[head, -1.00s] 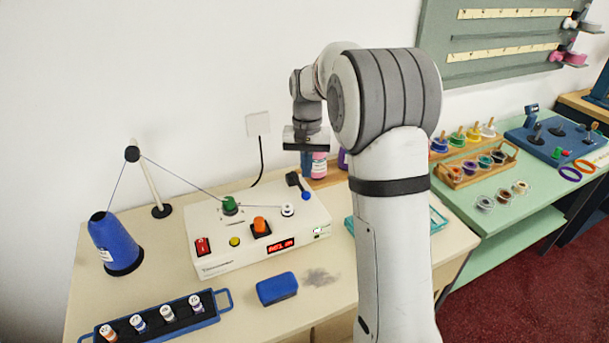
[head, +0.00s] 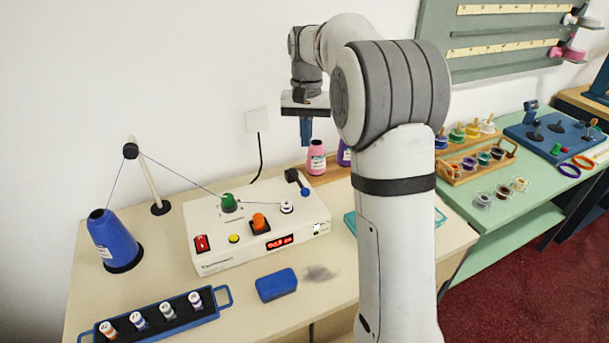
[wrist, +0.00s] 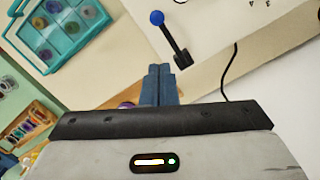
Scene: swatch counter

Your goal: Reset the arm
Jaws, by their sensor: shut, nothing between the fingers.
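My arm rises at the middle of the head view and bends over to the left. My gripper (head: 306,140) points down above the back of the table, near the back right corner of the white winding machine (head: 262,229). Its blue fingers are together with nothing between them; they also show shut in the wrist view (wrist: 159,82). The machine's lever with a blue ball (wrist: 157,18) is ahead of the fingers in the wrist view, apart from them.
A blue thread cone (head: 117,240), a blue tray (head: 205,308) of small spools and a blue block (head: 276,285) are on the table. A teal case (wrist: 62,32) shows in the wrist view.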

